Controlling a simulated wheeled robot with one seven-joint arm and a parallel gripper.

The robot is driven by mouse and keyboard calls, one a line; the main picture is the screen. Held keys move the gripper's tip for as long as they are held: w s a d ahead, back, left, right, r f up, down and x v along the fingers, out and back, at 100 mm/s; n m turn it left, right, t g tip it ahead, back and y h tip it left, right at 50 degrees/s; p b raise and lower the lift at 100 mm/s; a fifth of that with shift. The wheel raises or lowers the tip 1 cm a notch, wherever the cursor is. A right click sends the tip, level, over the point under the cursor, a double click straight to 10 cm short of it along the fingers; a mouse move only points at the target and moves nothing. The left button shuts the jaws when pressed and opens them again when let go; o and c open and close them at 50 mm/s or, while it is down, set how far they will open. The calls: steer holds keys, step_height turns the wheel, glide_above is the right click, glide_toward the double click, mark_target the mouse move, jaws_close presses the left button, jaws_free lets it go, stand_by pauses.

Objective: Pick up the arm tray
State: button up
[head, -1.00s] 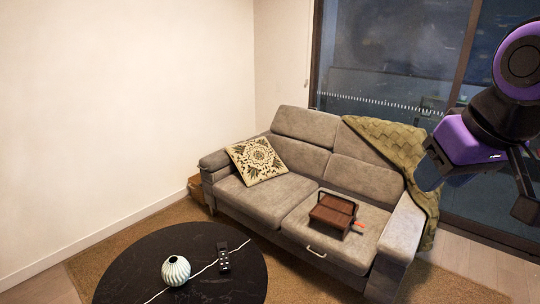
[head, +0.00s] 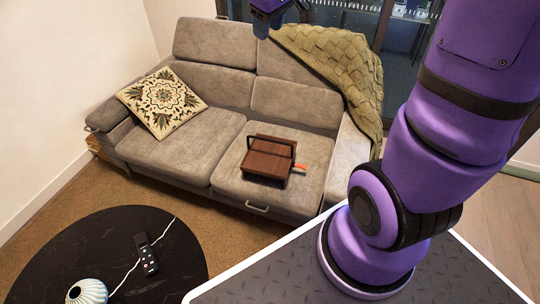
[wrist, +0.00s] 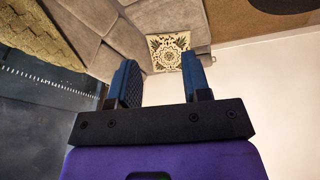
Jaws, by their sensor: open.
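The arm tray (head: 268,161) is a dark brown wooden tray with a dark raised handle bar. It rests on the right seat cushion of the grey sofa (head: 232,184). My gripper (wrist: 158,70) is open and empty in the wrist view, with its two dark fingers well apart. In the head view only part of my arm's end shows at the top edge, above the sofa back and far from the tray. The tray does not show in the wrist view.
A small red-orange item (head: 300,168) lies at the tray's right side. A patterned cushion (head: 161,101) and a green throw (head: 335,65) are on the sofa. A round black table (head: 85,245) with a vase (head: 87,291) and a remote (head: 146,254) stands in front.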

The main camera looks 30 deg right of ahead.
steer(key=w+d+f+n, duration=0.2)
steer(key=w+d+f, duration=0.3)
steer(key=w+f, duration=0.5)
steer(key=n+y, duration=0.2)
steer(key=y, duration=0.1)
glide_above(270, 140)
steer(key=s, duration=0.2)
step_height(270, 140, down, 25)
steer(key=d+f, duration=0.1)
steer(key=f, duration=0.4)
steer(key=d+f, duration=0.1)
steer(key=f, duration=0.4)
steer(key=d+f, duration=0.1)
steer(key=f, duration=0.4)
steer(key=shift+s+f, duration=0.2)
steer(key=shift+s, duration=0.2)
steer(key=shift+f, duration=0.4)
steer(key=shift+x, duration=5.2)
steer(key=shift+a+f, duration=0.2)
steer(key=shift+f, duration=0.05)
jaws_close()
